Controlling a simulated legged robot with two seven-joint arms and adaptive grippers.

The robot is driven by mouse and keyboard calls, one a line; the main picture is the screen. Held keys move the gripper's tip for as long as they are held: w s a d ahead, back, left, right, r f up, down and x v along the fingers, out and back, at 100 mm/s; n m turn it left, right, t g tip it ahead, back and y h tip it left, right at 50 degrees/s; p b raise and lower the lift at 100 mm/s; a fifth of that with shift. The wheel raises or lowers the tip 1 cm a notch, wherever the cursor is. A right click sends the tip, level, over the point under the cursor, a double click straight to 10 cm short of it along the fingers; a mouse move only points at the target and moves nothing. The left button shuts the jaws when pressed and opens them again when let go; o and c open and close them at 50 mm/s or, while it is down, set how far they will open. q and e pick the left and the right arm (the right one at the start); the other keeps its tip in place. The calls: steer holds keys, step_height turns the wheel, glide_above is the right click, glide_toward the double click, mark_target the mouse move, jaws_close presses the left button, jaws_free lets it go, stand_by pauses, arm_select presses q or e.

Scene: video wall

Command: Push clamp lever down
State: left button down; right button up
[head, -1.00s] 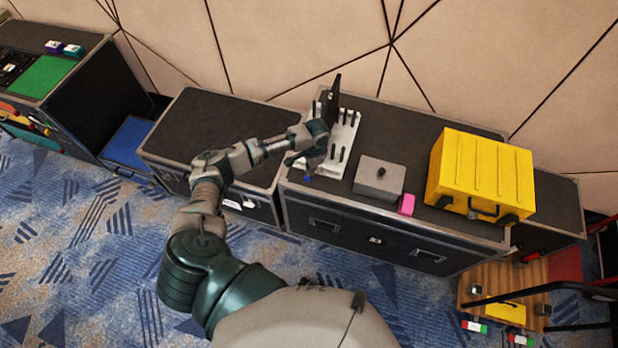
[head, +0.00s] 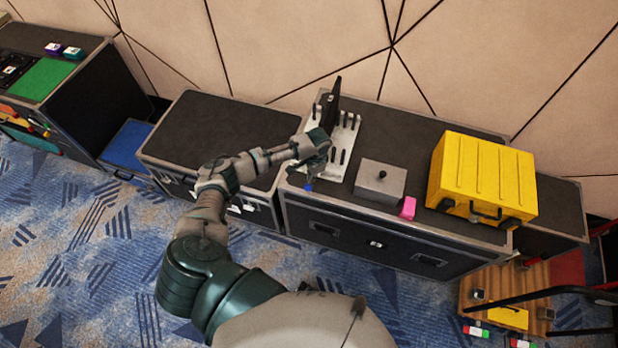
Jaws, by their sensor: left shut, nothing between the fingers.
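A pale metal clamp plate (head: 345,140) with several dark pegs lies on the black flight case. A dark lever (head: 333,100) stands nearly upright at its back left. My left gripper (head: 310,176) is shut and empty, pointing down over the plate's front left edge. A small blue thing (head: 308,188) shows right by the fingertips. My right gripper is not in view.
A grey box with a black knob (head: 381,182), a pink block (head: 408,208) and a yellow case (head: 483,180) stand to the right on the same flight case (head: 350,220). The black case top (head: 215,130) to the left is clear. A panelled wall rises behind.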

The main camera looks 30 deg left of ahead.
arm_select(q)
steer(key=w+d+r, duration=0.2)
steer(key=w+r, duration=0.1)
steer(key=r, duration=0.9)
steer(key=shift+w+r, duration=0.15)
steer(key=shift+r, duration=0.2)
stand_by(0.4)
